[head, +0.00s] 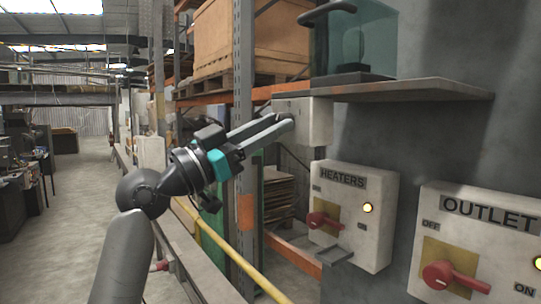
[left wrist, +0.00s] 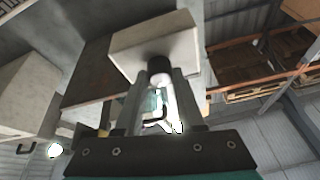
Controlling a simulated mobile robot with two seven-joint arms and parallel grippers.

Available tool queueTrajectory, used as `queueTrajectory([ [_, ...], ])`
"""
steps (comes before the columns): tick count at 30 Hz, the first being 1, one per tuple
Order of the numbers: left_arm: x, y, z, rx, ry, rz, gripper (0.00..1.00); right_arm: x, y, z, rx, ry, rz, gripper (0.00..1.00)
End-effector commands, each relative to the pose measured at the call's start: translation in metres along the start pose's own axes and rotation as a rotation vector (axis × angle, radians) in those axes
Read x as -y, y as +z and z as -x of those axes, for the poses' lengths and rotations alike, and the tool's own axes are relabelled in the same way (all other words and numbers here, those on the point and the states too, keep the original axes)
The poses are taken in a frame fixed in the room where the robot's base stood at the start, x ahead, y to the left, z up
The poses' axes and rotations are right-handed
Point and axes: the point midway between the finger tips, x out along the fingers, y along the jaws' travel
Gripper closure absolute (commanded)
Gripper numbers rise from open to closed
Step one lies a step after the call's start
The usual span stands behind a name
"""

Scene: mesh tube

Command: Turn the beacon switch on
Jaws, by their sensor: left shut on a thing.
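A pale grey box (head: 318,122) is mounted below the left end of the shelf in the head view. No label shows on it, so I cannot tell from a label that it is the beacon switch. In the left wrist view the box (left wrist: 150,42) fills the top middle. A short dark knob (left wrist: 160,66) sticks out from it. My left gripper (head: 287,120) reaches the box from the left, and its fingers (left wrist: 160,80) are shut on the knob. The fingers hide part of the knob, and its setting cannot be read. My right gripper is not in view.
A HEATERS box (head: 345,240) with a red handle and lit lamp hangs below. An OUTLET box (head: 510,225) with a red handle and lit lamp is at the right. The grey shelf (head: 420,90) juts out above. A rack post (head: 244,70) stands behind my arm.

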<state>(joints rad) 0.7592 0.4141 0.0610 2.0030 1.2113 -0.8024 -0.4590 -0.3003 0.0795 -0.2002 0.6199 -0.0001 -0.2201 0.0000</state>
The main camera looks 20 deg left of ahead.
Motion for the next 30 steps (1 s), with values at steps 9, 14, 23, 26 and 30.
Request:
queueTrajectory([
  [9,0.003,0.004,0.002,-0.013,0.102,-0.249,1.00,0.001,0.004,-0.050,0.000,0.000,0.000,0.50],
  [14,0.003,0.001,0.001,-0.020,0.153,-0.363,1.00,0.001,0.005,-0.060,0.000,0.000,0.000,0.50],
  [23,0.004,-0.001,0.000,-0.028,0.217,-0.511,1.00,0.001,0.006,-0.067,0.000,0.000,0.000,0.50],
  [26,0.004,-0.001,-0.001,-0.029,0.230,-0.539,1.00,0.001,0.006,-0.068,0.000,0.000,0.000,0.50],
  [30,0.004,-0.001,-0.001,-0.031,0.239,-0.562,1.00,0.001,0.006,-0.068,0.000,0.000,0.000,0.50],
])
